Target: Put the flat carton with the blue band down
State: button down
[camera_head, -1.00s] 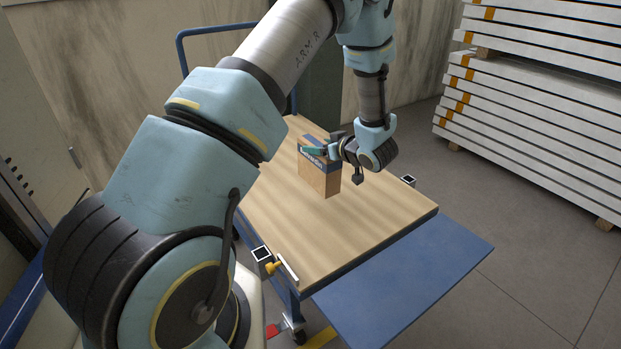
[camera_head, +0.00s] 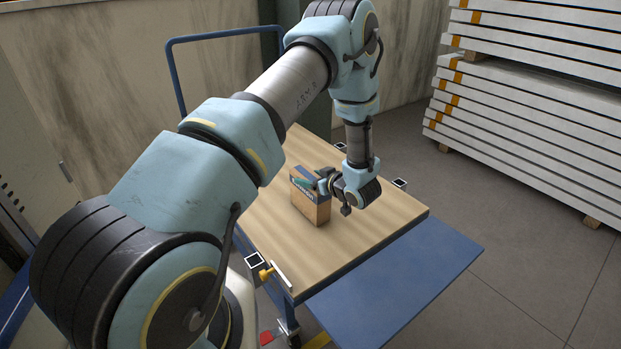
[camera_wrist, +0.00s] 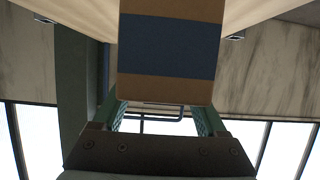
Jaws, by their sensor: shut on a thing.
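The flat carton with the blue band (camera_head: 312,207) is brown cardboard and stands on edge at the wooden top of the cart (camera_head: 375,215). I cannot tell for sure whether its lower edge touches the wood. My gripper (camera_head: 308,184) is shut on the upper part of the carton, coming from the right. In the wrist view the carton (camera_wrist: 172,48) fills the upper middle, its blue band running across it. The green fingers (camera_wrist: 163,118) sit at either side of its near end.
The cart has a blue lower deck (camera_head: 400,285) sticking out at the front right and a blue handle (camera_head: 222,37) at the back. The wooden top around the carton is clear. A stack of white panels (camera_head: 530,130) stands on the floor at the right.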

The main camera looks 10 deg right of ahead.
jog(key=shift+f, duration=0.15)
grip_release()
